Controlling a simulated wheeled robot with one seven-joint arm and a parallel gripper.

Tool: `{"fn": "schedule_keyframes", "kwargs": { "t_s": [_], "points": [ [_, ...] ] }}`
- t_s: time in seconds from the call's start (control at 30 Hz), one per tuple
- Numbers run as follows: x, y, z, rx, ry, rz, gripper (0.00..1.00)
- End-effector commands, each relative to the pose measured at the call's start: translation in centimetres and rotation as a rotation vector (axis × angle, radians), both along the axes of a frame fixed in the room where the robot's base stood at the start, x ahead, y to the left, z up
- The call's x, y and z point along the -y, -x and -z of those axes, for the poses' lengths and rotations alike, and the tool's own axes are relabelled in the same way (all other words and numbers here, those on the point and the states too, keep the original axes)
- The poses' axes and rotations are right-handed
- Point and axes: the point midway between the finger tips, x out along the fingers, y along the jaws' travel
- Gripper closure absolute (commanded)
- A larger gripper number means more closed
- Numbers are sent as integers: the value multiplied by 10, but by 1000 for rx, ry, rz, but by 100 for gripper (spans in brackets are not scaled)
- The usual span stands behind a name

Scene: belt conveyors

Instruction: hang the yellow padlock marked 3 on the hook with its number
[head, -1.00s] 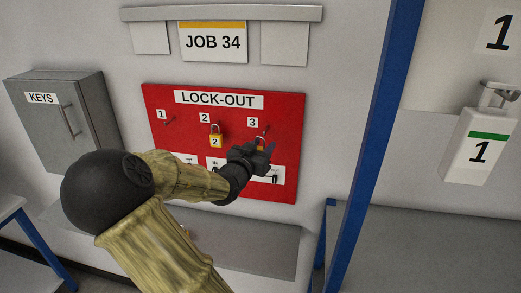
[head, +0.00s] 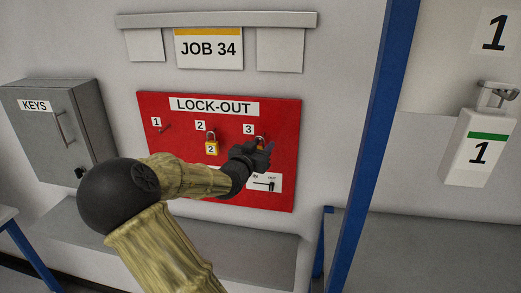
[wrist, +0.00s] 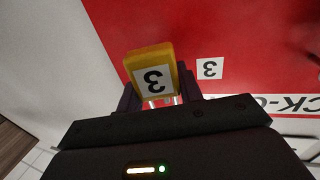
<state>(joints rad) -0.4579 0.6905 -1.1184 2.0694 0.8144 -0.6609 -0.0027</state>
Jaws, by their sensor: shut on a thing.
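The yellow padlock marked 3 (wrist: 148,58) is between the fingers of my gripper (head: 264,152). In the wrist view its label is upside down, and metal shows between the fingers (wrist: 155,101). In the head view, only a little of the padlock (head: 260,141) shows above the gripper, just below the number 3 label (head: 248,129) on the red LOCK-OUT board (head: 225,185). The hook for 3 is mostly hidden there, and I cannot tell whether the shackle is around it. The board's 3 label also shows in the wrist view (wrist: 209,68).
The hook at 1 (head: 165,128) is bare. A grey KEYS cabinet (head: 60,130) is at left, a blue post (head: 365,130) at right, and a grey ledge (head: 270,250) below.

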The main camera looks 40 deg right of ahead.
Motion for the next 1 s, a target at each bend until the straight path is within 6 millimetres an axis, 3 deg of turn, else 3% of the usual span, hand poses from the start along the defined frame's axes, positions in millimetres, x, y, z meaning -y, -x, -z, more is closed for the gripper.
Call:
{"fn": "schedule_keyframes", "kwargs": {
  "t_s": [1.0],
  "points": [
    [31, -24, 17, -5, -4, 3, 88]
  ]
}}
